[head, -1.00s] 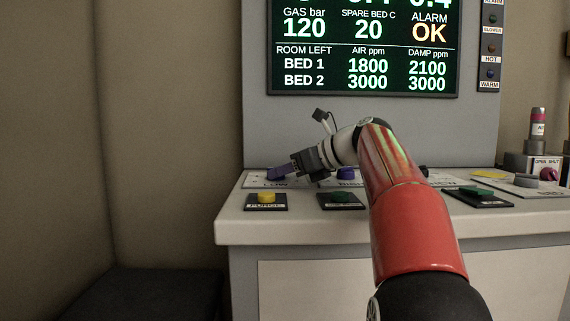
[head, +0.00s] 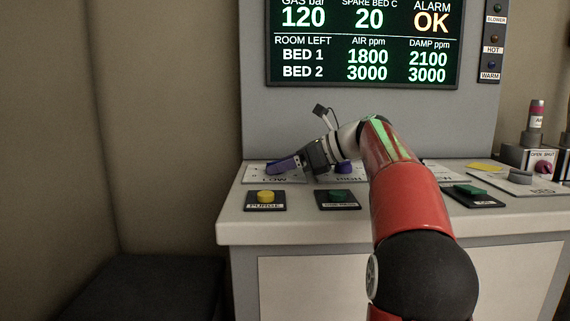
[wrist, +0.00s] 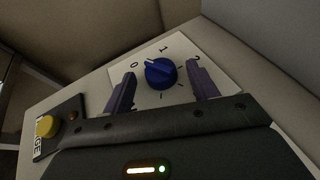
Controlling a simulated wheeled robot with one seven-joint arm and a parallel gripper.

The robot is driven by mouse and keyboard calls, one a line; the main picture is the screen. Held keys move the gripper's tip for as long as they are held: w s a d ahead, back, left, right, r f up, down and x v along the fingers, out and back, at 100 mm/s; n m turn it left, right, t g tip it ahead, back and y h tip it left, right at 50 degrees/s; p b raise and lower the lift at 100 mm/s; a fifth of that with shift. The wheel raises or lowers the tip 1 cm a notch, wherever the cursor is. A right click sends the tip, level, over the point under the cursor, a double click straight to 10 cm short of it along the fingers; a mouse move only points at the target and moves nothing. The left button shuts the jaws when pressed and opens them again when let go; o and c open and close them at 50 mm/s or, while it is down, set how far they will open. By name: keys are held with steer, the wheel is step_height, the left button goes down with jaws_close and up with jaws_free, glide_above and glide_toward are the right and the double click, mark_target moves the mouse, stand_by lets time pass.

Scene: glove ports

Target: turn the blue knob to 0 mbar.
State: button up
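The blue knob (wrist: 160,74) sits on a white plate (wrist: 181,48) marked 0, 1 and 2 in the wrist view. My gripper (wrist: 162,72) is open, with one purple finger on each side of the knob. Gaps show between the fingers and the knob, and I cannot tell the height difference. In the head view my gripper (head: 274,168) is over the plate labelled LOW (head: 258,178), and it hides the knob there.
A second blue knob (head: 344,166) is close to my gripper's right. A display screen (head: 365,45) stands behind.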

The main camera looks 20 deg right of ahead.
steer(key=p+v, duration=0.1)
steer(key=v, duration=0.7)
steer(key=shift+a+f, duration=0.1)
stand_by(0.4)
